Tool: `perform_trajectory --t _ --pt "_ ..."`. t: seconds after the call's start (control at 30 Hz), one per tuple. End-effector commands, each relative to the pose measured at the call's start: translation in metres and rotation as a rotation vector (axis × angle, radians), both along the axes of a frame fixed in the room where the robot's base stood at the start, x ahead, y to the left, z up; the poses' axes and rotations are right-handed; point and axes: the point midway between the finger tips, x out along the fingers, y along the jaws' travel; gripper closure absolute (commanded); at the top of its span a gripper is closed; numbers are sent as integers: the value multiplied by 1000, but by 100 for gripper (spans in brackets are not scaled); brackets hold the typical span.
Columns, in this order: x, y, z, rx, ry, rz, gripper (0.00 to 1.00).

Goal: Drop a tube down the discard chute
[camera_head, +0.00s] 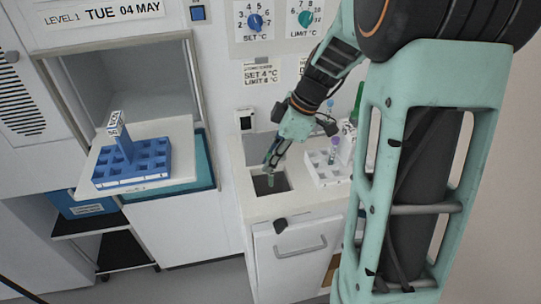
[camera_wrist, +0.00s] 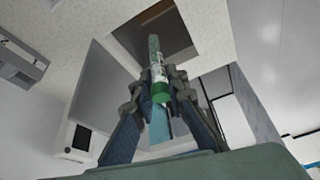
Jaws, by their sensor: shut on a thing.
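My gripper (camera_head: 270,163) is shut on a tube (camera_wrist: 155,58) with a green cap (camera_wrist: 161,92). My gripper also shows in the wrist view (camera_wrist: 158,78), its fingers closed around the tube near the cap. The tube also shows in the head view (camera_head: 270,181), hanging roughly upright with its cap end up. The discard chute (camera_head: 260,186) is a dark square opening in the white counter top. The tube's lower end is over or just inside the opening; I cannot tell exactly how deep. The chute opening also shows in the wrist view (camera_wrist: 185,40).
A blue rack (camera_head: 130,170) with a label post sits on a pale shelf at left. A handled door (camera_head: 298,250) is below the chute.

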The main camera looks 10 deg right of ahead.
Motion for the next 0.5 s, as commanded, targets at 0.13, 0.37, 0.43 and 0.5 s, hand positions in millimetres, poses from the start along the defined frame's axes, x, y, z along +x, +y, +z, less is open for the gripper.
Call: perform_trajectory --t 0.13,0.37,0.43,0.5 --pt "0 0 -6 0 0 0 100" --pt "0 0 -6 0 0 0 100" --pt "0 0 -6 0 0 1 80" --pt "0 0 -6 0 0 0 72"
